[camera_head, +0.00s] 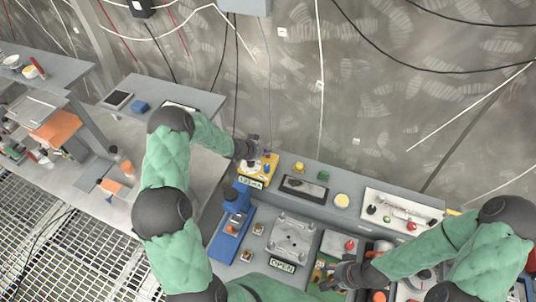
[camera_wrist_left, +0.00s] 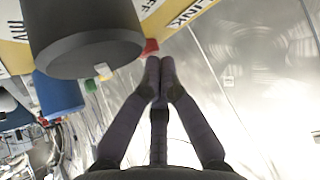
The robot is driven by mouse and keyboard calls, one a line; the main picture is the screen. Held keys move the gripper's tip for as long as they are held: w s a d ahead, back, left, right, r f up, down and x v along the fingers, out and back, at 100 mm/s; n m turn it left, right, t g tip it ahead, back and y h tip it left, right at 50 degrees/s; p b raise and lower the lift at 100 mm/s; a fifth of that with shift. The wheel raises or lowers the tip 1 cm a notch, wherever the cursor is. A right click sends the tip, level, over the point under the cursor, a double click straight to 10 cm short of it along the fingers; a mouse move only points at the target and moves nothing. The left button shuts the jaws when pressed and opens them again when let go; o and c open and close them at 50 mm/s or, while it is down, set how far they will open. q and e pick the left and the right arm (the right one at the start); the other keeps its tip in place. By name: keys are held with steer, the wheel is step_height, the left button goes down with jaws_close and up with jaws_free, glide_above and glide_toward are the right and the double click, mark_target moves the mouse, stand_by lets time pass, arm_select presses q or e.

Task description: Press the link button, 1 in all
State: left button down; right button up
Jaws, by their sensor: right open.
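A yellow control box (camera_head: 262,170) stands on the grey bench, below the left gripper in the head view. In the left wrist view its yellow panel (camera_wrist_left: 165,22) bears the word LINK, with a small red button (camera_wrist_left: 150,47) near that word. My left gripper (camera_wrist_left: 160,64) is shut and empty, its fingertips just beside the red button. I cannot tell whether they touch it. In the head view my left gripper (camera_head: 254,148) is at the box's upper edge. My right gripper (camera_head: 328,282) is open, low over the bench.
A large dark knob (camera_wrist_left: 85,35) and a blue knob (camera_wrist_left: 58,93) stand beside the red button. A blue device (camera_head: 232,225), a grey plate fixture (camera_head: 291,237) and a white panel with several buttons (camera_head: 402,212) crowd the bench. The wall (camera_head: 390,110) rises behind.

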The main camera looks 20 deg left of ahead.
arm_select(q)
steer(key=shift+r+p, duration=0.8)
steer(key=shift+r, duration=0.05)
step_height(320, 180, up, 5)
steer(key=p, duration=0.4)
steer(key=shift+p, duration=0.4)
stand_by(0.4)
